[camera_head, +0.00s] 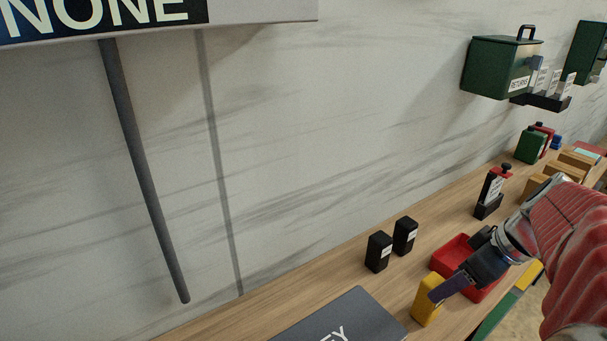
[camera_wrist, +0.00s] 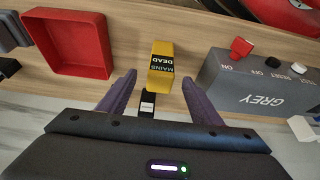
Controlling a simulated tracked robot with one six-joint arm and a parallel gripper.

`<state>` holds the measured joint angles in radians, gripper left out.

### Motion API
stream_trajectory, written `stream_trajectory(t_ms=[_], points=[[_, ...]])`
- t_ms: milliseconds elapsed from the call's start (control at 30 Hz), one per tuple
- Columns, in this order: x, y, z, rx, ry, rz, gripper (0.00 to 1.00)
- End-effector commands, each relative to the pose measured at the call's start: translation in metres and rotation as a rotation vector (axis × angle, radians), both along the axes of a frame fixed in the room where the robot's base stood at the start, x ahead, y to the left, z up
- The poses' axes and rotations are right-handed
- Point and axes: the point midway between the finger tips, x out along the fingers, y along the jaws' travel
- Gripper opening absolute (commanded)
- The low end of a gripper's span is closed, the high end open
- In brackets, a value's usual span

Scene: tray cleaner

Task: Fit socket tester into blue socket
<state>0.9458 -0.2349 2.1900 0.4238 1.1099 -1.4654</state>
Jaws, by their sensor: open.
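A yellow block marked MAINS DEAD (camera_wrist: 162,55), which looks like the socket tester, is on the wooden bench; it also shows in the head view (camera_head: 425,309). My gripper (camera_wrist: 160,77) is open and empty, its purple fingers to either side of the block's line, with the block just beyond the tips in the wrist view. In the head view my gripper (camera_head: 450,287) hangs close over the block and hides part of it. I cannot tell whether a finger touches it. I cannot make out a blue socket in either view.
A red tray (camera_wrist: 66,62) stands beside the block. A grey box marked GREY (camera_wrist: 262,100) stands on the other side. Two black blocks (camera_head: 378,252) are near the wall. A black and red holder (camera_head: 488,207) stands farther back. Green boxes (camera_head: 492,68) are on the wall.

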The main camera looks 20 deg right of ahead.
Motion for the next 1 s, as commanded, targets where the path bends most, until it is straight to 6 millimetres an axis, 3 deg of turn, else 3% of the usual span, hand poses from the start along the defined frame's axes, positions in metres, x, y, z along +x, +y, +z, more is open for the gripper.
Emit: stream_trajectory(t_ms=[233,667,1000], points=[[0.011,0.004,-0.028,0.001,0.001,0.0,0.59],[0.012,0.004,-0.033,0.0,0.001,-0.001,0.59],[0.026,0.011,-0.07,0.001,0.003,0.001,0.59]])
